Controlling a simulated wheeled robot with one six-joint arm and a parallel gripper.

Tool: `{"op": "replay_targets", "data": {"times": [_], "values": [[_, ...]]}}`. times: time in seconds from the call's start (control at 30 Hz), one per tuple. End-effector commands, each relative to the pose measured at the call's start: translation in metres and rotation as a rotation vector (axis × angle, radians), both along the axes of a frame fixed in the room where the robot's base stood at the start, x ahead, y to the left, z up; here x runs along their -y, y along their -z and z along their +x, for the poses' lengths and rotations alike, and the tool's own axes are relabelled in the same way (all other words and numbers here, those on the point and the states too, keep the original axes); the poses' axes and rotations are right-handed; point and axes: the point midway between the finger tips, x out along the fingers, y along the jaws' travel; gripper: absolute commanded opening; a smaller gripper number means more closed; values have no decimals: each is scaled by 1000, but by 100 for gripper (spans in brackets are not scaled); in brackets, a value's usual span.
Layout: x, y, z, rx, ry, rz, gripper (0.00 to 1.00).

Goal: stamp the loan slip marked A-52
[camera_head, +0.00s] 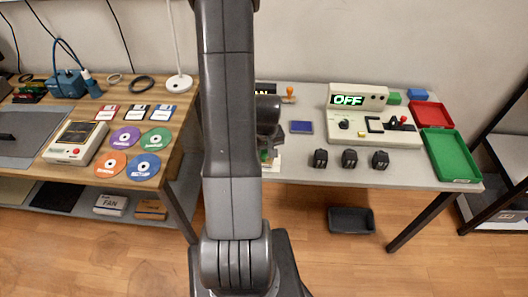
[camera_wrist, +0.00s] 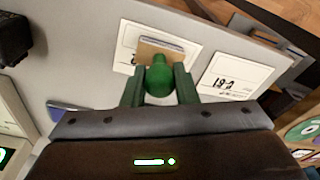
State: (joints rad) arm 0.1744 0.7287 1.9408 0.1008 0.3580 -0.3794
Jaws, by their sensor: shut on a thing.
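My gripper (camera_wrist: 159,85) is shut on a green-handled stamp (camera_wrist: 158,75) with a wooden block base. The stamp is over a white slip (camera_wrist: 128,60), whose marking is mostly hidden behind it. I cannot tell whether the stamp touches the slip. A second white slip (camera_wrist: 236,76) lies just to the right, with black characters that I cannot read surely. In the head view my arm hides most of the gripper and the slips. A blue pad (camera_head: 301,127) lies on the grey table right of my arm, and also shows in the wrist view (camera_wrist: 68,107).
An orange-handled stamp (camera_head: 289,95) stands at the back of the table. Several black blocks (camera_head: 349,158) stand near the front edge.

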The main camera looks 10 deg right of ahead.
Motion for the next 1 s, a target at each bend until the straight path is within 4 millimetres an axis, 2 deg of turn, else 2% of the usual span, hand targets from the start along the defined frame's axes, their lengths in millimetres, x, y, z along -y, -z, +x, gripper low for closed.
{"op": "replay_targets", "data": {"times": [1.0], "values": [[0,9,0,0,0,0,12]]}}
